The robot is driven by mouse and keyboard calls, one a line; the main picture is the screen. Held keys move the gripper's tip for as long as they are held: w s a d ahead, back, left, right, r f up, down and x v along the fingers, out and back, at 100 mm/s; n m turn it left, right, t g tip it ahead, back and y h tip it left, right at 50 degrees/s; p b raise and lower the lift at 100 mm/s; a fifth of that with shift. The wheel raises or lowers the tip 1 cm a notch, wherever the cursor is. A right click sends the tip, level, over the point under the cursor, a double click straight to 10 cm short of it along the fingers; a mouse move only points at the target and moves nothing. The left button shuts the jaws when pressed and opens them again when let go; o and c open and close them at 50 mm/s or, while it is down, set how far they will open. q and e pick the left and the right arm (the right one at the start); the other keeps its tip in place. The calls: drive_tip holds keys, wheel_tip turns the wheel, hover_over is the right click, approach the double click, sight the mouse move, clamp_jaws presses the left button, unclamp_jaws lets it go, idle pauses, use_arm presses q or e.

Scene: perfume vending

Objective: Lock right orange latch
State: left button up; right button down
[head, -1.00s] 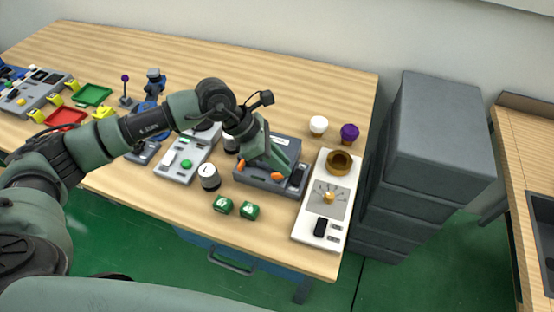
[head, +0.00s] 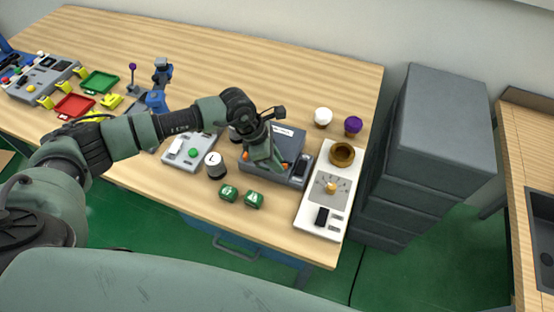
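The dark grey case (head: 290,140) stands on the table near its front right. A small orange latch (head: 285,153) shows just right of my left gripper, and another orange part (head: 246,156) shows at the left of the case. My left gripper (head: 273,165) is over the front of the case, pointing down, between these orange parts. It hides part of the case front. I cannot tell whether its fingers are apart or whether they touch the right latch. My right gripper is not in view.
A white board (head: 312,218) with a brown ring (head: 342,154) lies right of the case. Two green cubes (head: 254,200) and a white-and-black jar (head: 215,165) stand in front and left. A grey panel (head: 184,150) lies left. White and purple caps stand behind.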

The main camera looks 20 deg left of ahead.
use_arm(q)
clamp_jaws()
drive_tip(key=shift+n, duration=0.3)
drive_tip(key=shift+s+d+f+n+t+b, duration=0.15)
drive_tip(key=shift+n+t+b, duration=0.35)
drive_tip(key=shift+n, duration=0.4)
drive_tip(key=n+y+b, duration=0.1)
drive_tip(key=n, duration=0.1)
drive_tip(key=shift+n+t, duration=0.3)
drive_tip(key=shift+t, duration=0.1)
drive_tip(key=n+b, duration=0.1)
drive_tip(key=n+y+b, duration=0.1)
drive_tip(key=n, duration=0.1)
drive_tip(key=n+b, duration=0.1)
drive_tip(key=b, duration=0.1)
drive_tip(key=shift+s+d+n+t+y, duration=0.15)
drive_tip(key=shift+d+n+t+y, duration=0.15)
drive_tip(key=shift+t, duration=0.1)
drive_tip(key=shift+d+r+n+y+b, duration=0.15)
drive_tip(key=shift+n+y+b, duration=0.55)
drive_tip(key=shift+n+b, duration=0.9)
drive_tip(key=shift+n, duration=0.4)
drive_tip(key=shift+r, duration=0.1)
unclamp_jaws()
